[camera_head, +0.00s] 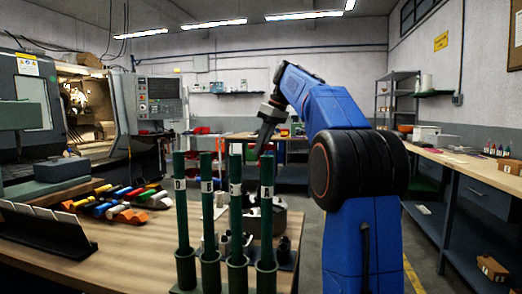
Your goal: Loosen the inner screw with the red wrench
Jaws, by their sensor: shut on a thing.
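My gripper (261,150) points down above the workbench (130,262), just behind the row of green posts. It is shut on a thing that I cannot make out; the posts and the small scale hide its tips. Several tools with coloured handles (120,200), in blue, yellow, red, green and orange, lie at the left of the bench. I cannot tell which of them, if any, is the red wrench. A dark grey round fixture (281,215) stands behind the posts, partly hidden. I cannot make out the inner screw.
Several upright green posts (236,215) with white labels stand in sockets at the bench's front. A dark rack of white cards (45,228) is at the left. A lathe (150,95) stands behind left. A side bench (475,170) runs along the right, with open floor between.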

